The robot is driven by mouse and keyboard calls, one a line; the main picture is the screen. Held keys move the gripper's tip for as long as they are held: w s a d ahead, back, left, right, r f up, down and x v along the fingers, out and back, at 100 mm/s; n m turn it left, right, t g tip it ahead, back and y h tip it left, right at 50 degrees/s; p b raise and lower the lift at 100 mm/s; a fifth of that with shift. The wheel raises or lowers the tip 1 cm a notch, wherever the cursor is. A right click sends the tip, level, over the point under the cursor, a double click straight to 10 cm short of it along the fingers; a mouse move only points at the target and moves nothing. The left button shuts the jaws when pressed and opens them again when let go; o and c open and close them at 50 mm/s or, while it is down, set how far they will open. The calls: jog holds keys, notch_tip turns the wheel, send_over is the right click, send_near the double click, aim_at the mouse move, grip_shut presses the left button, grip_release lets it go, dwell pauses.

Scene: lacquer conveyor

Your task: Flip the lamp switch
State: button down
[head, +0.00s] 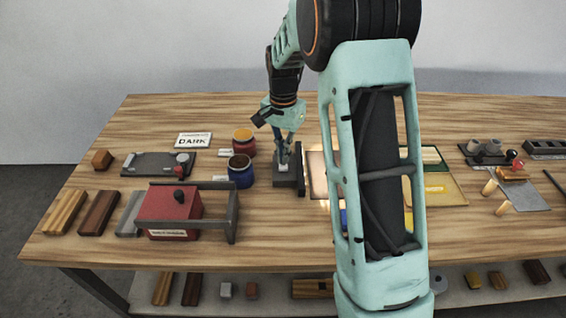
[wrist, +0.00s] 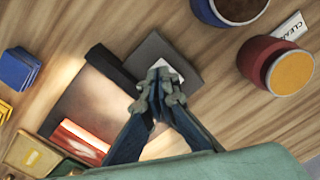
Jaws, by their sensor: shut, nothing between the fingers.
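The lamp switch is a dark box (head: 288,184) with a pale top plate, standing near the middle of the table. In the wrist view the dark box (wrist: 187,59) shows with its white plate (wrist: 163,66) partly behind my fingertips. My gripper (head: 286,150) points down over the box with its fingers together and nothing between them. In the wrist view the fingertips (wrist: 160,85) overlap the near part of the plate; I cannot tell whether they touch it. The switch's lever is hidden. A warm glow lights the panel (wrist: 88,98) beside the box.
Blue (head: 240,172) and red (head: 244,143) jars stand just left of the switch. A red box (head: 174,207) within a grey frame is at front left. A "DARK" sign (head: 193,140) is behind. My arm hides part of the panel and tiles on the right. The front middle is bare.

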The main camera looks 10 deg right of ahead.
aim_at(283, 167)
jog(key=shift+f+b, duration=0.75)
jog(key=shift+f, duration=0.5)
dwell(0.4)
jog(key=shift+r, duration=0.15)
jog(key=shift+r+p, duration=2.6)
jog(key=shift+r, duration=0.85)
